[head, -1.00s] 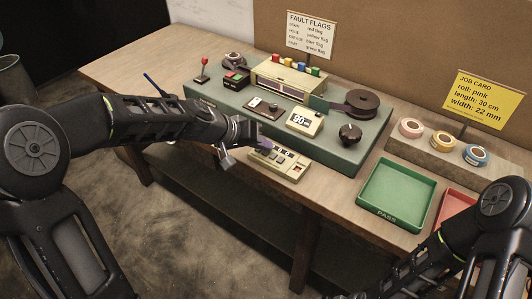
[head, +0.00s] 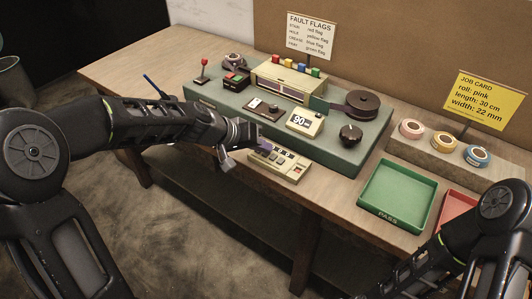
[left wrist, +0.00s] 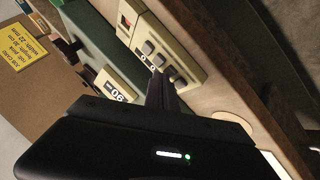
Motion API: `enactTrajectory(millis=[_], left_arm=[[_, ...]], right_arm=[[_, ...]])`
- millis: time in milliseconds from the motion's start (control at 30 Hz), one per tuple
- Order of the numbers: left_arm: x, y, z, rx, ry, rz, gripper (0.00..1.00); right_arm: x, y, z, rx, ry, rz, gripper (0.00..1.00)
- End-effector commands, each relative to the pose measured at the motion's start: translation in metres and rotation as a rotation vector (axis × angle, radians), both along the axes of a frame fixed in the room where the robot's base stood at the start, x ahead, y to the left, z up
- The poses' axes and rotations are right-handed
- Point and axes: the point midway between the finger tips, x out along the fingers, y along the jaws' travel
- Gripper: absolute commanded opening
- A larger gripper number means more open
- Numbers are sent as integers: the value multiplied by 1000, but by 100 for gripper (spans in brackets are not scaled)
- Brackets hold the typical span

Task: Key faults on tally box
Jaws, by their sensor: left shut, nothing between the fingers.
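The tally box (head: 292,168) is a cream box with a row of grey keys, at the front edge of the table in the head view. It also shows in the left wrist view (left wrist: 183,52), with a small window and several square keys. My left gripper (head: 262,147) is shut and empty at the box's left end, over its keys. In the left wrist view the dark fingers (left wrist: 162,92) reach to the row of keys. Whether they touch a key I cannot tell. My right gripper is outside the frames.
A green machine base (head: 345,151) stands behind the box, with a counter reading 90 (head: 304,122), a black knob (head: 350,134) and coloured flags. A green PASS tray (head: 398,195) and a red tray (head: 455,212) lie to the right. A fault flags card (head: 310,36) stands behind.

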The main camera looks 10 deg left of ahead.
Motion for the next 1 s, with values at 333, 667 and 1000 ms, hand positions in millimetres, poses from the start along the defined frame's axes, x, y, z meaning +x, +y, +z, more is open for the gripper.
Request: enactTrajectory(millis=[333,667,1000], left_arm=[[0,0,-3,0,1,-1,0],[0,0,0,0,1,-1,0],[0,0,14,0,1,-1,0]], right_arm=[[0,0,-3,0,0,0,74],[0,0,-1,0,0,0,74],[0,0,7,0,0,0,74]])
